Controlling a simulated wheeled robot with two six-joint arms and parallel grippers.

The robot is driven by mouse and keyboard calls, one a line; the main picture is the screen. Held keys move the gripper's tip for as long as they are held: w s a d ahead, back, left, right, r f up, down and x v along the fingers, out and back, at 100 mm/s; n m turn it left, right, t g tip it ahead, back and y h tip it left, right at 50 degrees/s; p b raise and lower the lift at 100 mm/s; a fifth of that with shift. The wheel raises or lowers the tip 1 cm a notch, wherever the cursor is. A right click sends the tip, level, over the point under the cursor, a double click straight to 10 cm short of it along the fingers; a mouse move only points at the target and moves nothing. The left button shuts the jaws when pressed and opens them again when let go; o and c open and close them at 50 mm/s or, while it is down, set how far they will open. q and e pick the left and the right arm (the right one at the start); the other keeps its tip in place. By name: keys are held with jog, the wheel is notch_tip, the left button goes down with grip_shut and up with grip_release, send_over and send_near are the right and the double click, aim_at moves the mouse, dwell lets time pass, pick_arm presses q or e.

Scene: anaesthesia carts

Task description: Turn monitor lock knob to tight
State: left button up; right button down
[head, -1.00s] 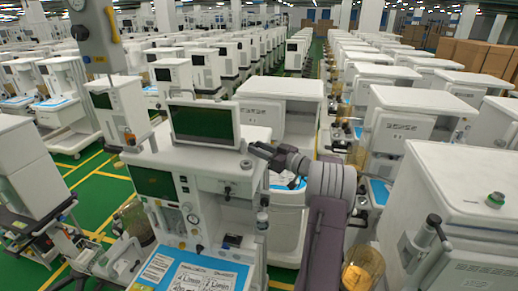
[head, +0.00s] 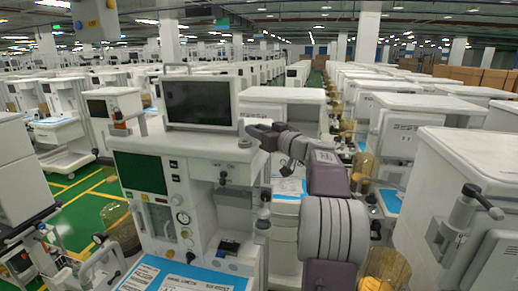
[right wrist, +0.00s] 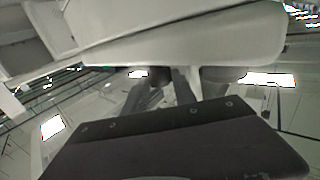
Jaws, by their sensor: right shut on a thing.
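The monitor (head: 198,102) stands on top of the anaesthesia cart (head: 190,200), its dark screen facing me. My right gripper (head: 246,127) reaches in from the right, with its tips at the monitor's lower right edge. The tips are partly hidden behind that edge. In the right wrist view, my right gripper's fingers (right wrist: 170,90) close on a small dark part beneath a pale slab. I take this part to be the lock knob (right wrist: 160,74); it is mostly hidden, and its setting cannot be read. My left gripper is not in view.
A small grey cap (head: 245,143) sits on the cart top just below my right gripper. A white cabinet (head: 470,165) with a clamp arm stands close on the right. Rows of similar carts fill the background.

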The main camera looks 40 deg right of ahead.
jog(key=shift+f, duration=0.3)
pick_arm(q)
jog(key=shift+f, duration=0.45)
pick_arm(e)
jog(key=shift+r, duration=0.15)
jog(key=c, duration=1)
grip_release()
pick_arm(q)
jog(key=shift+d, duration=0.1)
pick_arm(e)
jog(key=shift+d, duration=0.1)
jog(key=shift+r, duration=0.1)
